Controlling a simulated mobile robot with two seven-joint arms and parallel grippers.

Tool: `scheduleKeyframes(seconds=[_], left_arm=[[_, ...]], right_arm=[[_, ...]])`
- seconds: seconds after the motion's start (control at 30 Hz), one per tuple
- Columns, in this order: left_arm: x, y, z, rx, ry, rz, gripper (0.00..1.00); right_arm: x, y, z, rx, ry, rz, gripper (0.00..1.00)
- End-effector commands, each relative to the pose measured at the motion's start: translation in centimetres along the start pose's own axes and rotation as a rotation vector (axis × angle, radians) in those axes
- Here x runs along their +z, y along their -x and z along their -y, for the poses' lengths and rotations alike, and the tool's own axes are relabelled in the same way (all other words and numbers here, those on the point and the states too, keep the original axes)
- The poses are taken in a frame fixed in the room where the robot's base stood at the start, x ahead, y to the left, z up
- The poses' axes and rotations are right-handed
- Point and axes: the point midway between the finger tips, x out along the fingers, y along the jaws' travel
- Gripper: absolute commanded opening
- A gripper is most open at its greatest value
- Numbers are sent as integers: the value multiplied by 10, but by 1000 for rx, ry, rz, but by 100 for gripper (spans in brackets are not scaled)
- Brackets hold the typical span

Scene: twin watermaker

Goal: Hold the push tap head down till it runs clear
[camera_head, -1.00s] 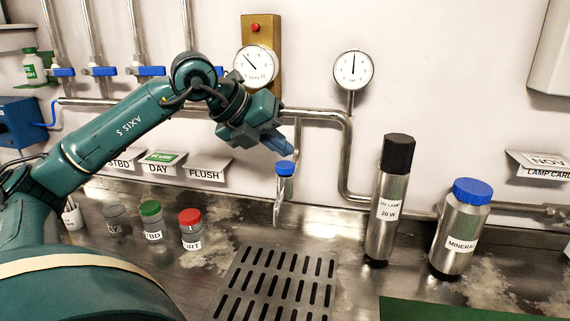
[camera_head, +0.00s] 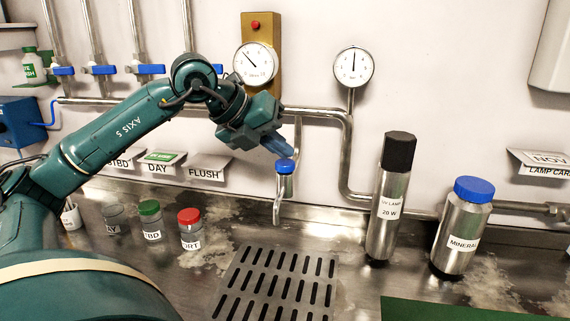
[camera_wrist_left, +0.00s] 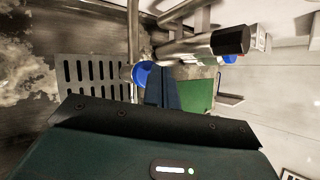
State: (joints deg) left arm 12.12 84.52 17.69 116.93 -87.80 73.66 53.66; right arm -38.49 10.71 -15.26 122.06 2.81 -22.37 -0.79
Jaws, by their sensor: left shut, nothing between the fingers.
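The push tap has a blue head (camera_head: 285,166) on a silver body and spout (camera_head: 278,205) above the drain grate. My left gripper (camera_head: 280,148) comes in from the upper left, shut and empty, with its fingertips at the top of the blue head. They look in contact, but the exact touch is hard to tell. In the left wrist view the blue head (camera_wrist_left: 142,74) shows beside the shut fingers (camera_wrist_left: 162,88), partly covered by them. No water stream can be made out under the spout. My right gripper is not in view.
The slotted drain grate (camera_head: 277,285) lies below the spout. A UV lamp canister (camera_head: 388,205) and a mineral bottle (camera_head: 461,230) stand to the right. Small jars, including a red-lidded one (camera_head: 190,230), stand to the left. A pipe (camera_head: 345,150) runs along the wall behind.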

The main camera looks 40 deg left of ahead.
Motion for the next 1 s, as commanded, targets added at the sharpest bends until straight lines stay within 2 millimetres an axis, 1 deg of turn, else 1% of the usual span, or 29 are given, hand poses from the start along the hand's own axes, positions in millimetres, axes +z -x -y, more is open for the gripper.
scheduleKeyframes(seconds=[0.27,1.0], left_arm=[[0,-1,0,0,0,0,0],[-5,-6,-4,0,0,-1,0]], right_arm=[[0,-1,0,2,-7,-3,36],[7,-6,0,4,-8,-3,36]])
